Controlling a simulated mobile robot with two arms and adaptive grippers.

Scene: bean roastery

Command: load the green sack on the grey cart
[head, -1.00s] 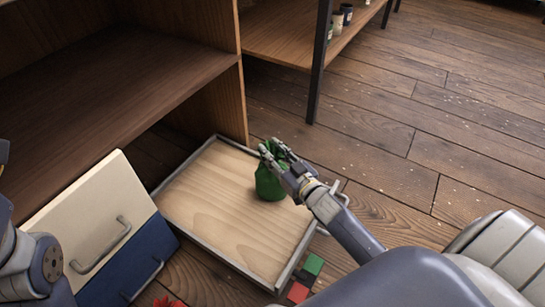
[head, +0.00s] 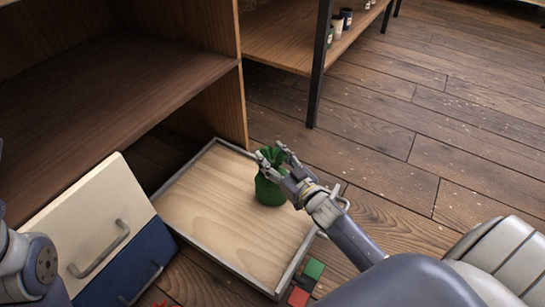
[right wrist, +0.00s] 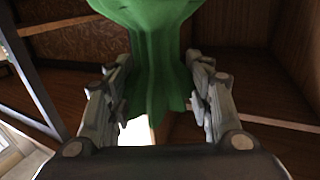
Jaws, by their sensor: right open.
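The green sack (head: 268,191) stands upright on the wooden bed of the grey cart (head: 215,256), near its right side. My right gripper (head: 272,157) is at the gathered top of the sack, its fingers spread to either side. In the right wrist view the green cloth (right wrist: 158,75) hangs between the two open fingers, with gaps showing beside it lower down. My left arm shows at the left edge of the head view, but its gripper is out of the picture.
A wooden shelf unit (head: 120,90) stands behind the cart. A cream and blue drawer front (head: 95,215) leans at its left. Green and red blocks (head: 314,268) lie by the cart's front right corner. Open plank floor (head: 390,150) lies to the right.

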